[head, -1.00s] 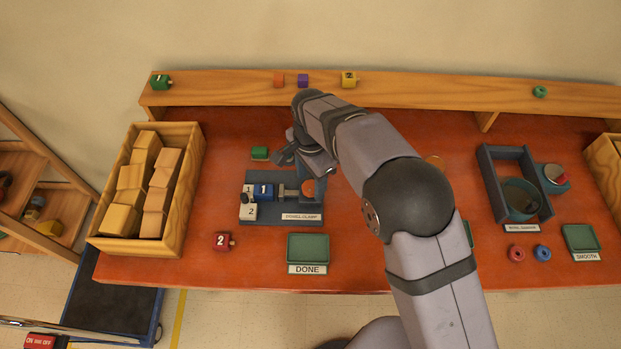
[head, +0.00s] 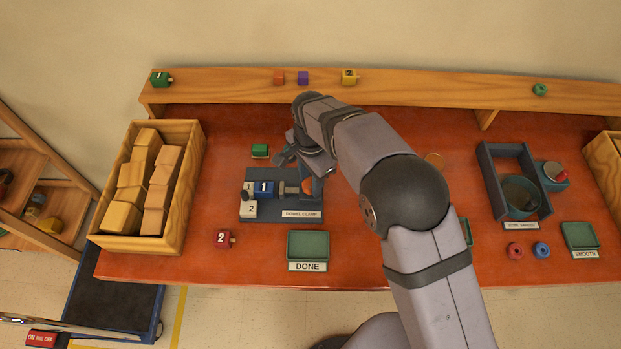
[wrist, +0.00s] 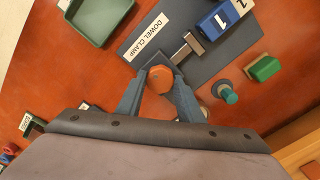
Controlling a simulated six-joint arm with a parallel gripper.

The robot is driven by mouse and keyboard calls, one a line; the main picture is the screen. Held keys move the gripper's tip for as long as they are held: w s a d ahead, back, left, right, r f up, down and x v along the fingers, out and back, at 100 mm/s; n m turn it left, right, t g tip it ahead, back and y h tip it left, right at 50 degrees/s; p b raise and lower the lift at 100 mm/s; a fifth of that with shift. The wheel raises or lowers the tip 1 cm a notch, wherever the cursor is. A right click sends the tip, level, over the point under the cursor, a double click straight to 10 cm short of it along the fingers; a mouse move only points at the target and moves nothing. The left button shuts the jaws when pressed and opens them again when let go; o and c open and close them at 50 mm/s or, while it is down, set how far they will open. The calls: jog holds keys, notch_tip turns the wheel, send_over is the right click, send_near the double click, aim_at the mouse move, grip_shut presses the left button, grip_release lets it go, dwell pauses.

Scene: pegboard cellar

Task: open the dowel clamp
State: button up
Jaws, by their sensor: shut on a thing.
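The dowel clamp (head: 283,213) is a dark grey base plate with a labelled front edge, a metal screw and an orange knob at its right end. In the wrist view the orange knob (wrist: 160,79) sits between the two fingers of my gripper (wrist: 157,82), which is shut on it. My gripper also shows in the head view (head: 305,172), partly hiding the knob. A blue block marked 1 (head: 263,189) lies in the clamp at the screw's left end; I cannot tell whether the screw's jaw touches it.
A wooden box of blocks (head: 189,196) stands left. A green DONE tray (head: 308,246) lies in front, with a red block marked 2 (head: 222,238) to its left. A green block (head: 260,151) is behind the clamp. A shelf (head: 420,91) runs along the back.

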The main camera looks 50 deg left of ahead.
jog(key=n, duration=0.5)
jog(key=shift+b, duration=0.4)
jog(key=n, duration=0.4)
jog(key=shift+n, duration=0.3)
jog(key=n, duration=0.5)
jog(key=shift+b, duration=0.4)
jog(key=shift+n, duration=2.5)
jog(key=o, duration=1.1)
jog(key=shift+c, duration=0.2)
